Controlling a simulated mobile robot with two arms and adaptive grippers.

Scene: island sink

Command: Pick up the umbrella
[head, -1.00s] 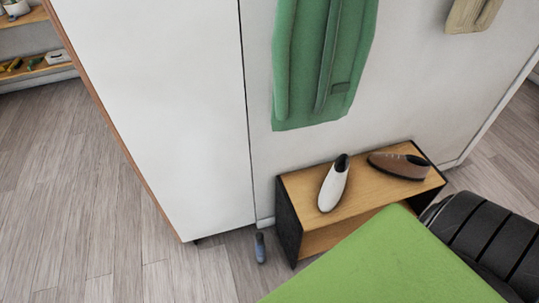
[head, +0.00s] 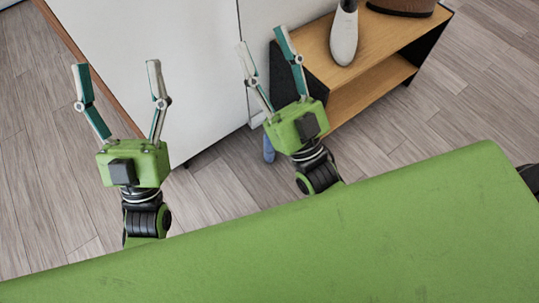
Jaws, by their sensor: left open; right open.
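A small blue object (head: 268,149), likely the folded umbrella, is on the floor by the left end of the wooden shoe shelf. Only part of it shows, as my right gripper and arm cover the rest. My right gripper (head: 262,38) is open and empty, with its fingers pointing away in front of the cabinet and shelf end. My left gripper (head: 117,67) is open and empty, further left, in front of the white cabinet. Neither gripper appears to touch the blue object, though depth is hard to judge.
The wooden shelf (head: 373,42) holds a white shoe (head: 344,33) and a brown shoe (head: 402,7). The white cabinet (head: 198,70) stands left of it. Grey plank floor (head: 450,105) is clear at the right and far left. My own green body fills the bottom.

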